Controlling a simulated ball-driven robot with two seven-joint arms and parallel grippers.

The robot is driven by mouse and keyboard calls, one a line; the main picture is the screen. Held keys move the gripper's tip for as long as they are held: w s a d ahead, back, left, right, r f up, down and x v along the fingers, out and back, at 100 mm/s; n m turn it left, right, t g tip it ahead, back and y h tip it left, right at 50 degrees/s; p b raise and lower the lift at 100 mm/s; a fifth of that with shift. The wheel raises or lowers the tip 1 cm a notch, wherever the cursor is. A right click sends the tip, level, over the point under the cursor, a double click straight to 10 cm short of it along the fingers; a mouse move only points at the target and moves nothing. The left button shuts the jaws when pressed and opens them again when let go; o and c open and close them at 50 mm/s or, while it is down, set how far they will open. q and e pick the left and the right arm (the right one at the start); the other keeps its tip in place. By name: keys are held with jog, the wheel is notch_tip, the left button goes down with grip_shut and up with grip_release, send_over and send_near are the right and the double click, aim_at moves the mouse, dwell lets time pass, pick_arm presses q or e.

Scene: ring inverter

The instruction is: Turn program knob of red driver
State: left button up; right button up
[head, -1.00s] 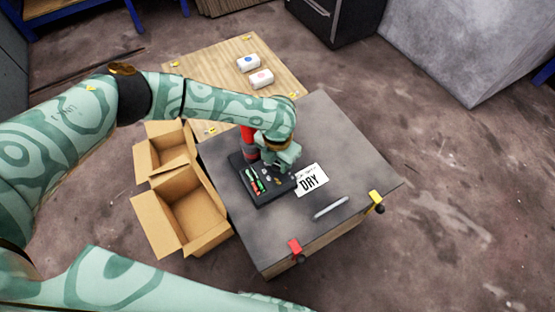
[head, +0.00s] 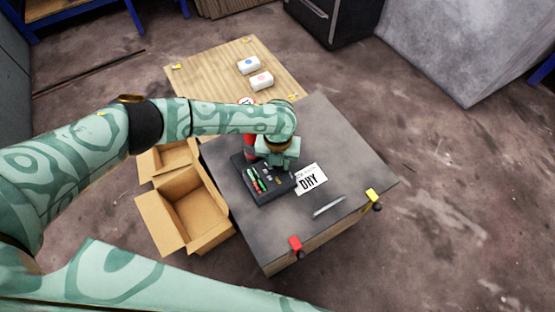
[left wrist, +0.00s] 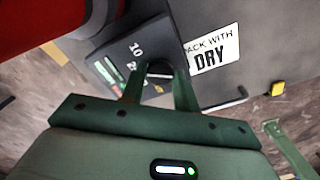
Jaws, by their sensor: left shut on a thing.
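A black panel box (head: 262,187) with small coloured parts and knobs lies on the dark table top. A red body (head: 249,142), apparently the red driver, stands behind it, partly hidden by my arm; it also fills the upper left corner of the left wrist view (left wrist: 35,22). My left gripper (head: 277,164) is above the far right part of the box. In the left wrist view its two fingers (left wrist: 160,78) are shut on a small dark knob (left wrist: 160,69) beside the printed numbers. The knob's pointer cannot be made out.
A white DRY card (head: 311,179) lies right of the box and a grey rod (head: 329,206) in front. Red (head: 295,243) and yellow (head: 372,195) clips sit at the table edge. Open cardboard boxes (head: 163,222) stand left. The table's right side is clear.

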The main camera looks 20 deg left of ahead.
pick_arm(q)
jog(key=shift+n+p, duration=0.3)
jog(key=shift+n, duration=0.5)
pick_arm(e)
jog(key=shift+w+r, duration=0.2)
jog(key=shift+r, duration=0.2)
pick_arm(q)
jog(key=o, duration=1)
jog(key=shift+c, duration=0.2)
notch_tip(320, 180, up, 16)
jog(key=p, duration=0.7)
jog(key=shift+r+p, duration=0.15)
jog(key=shift+p, duration=0.15)
pick_arm(e)
notch_tip(320, 180, up, 7)
jog(key=w, duration=0.3)
jog(key=shift+t, duration=0.4)
jog(key=shift+s, duration=0.1)
